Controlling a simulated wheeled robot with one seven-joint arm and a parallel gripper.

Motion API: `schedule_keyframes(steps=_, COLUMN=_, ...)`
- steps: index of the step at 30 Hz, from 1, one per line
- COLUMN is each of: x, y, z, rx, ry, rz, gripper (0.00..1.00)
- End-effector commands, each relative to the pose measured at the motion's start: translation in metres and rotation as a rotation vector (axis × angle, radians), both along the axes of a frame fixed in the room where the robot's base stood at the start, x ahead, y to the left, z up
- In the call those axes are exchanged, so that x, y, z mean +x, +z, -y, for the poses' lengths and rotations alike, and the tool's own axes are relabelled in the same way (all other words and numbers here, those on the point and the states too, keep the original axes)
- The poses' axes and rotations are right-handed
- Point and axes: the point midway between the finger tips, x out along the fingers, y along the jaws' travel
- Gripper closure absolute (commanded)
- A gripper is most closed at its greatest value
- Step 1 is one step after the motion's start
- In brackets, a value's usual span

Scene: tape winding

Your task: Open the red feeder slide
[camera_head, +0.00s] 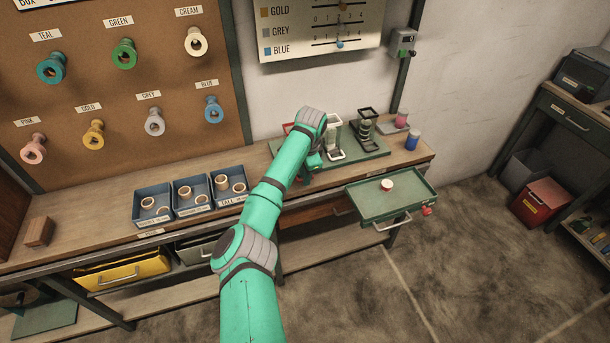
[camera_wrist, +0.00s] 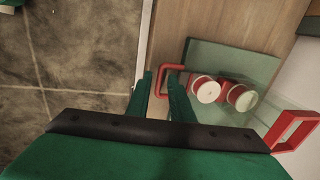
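The red feeder is mostly hidden behind my arm in the camera_head view, where a bit of its red top (camera_head: 288,127) shows. In the wrist view its square red frame (camera_wrist: 295,130) is at the right. The red slide handle (camera_wrist: 174,68) is a loop at the centre, beside two white-and-red round pieces (camera_wrist: 207,90). My gripper (camera_wrist: 161,80) has its two green fingers apart. The handle's near bar is at the fingertips, seemingly between them; I cannot tell if they touch it.
Blue bins (camera_head: 154,219) with spools stand left on the bench.

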Motion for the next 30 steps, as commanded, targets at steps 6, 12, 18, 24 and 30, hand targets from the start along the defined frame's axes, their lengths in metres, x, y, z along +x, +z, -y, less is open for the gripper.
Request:
schedule_keyframes(steps=6, x=0.001, y=0.000, z=0.003, rx=-0.001, ry=-0.004, rz=0.003, gripper=0.74)
schedule_keyframes(steps=12, x=0.000, y=0.006, z=0.004, rx=-0.003, ry=-0.005, rz=0.004, gripper=0.74)
schedule_keyframes(steps=18, x=-0.004, y=0.036, z=0.006, rx=-0.003, ry=-0.005, rz=0.006, gripper=0.74)
schedule_keyframes(steps=24, x=-0.010, y=0.073, z=0.008, rx=-0.004, ry=-0.005, rz=0.005, gripper=0.74)
schedule_keyframes(steps=30, x=-0.015, y=0.098, z=0.009, rx=-0.002, ry=-0.005, rz=0.004, gripper=0.74)
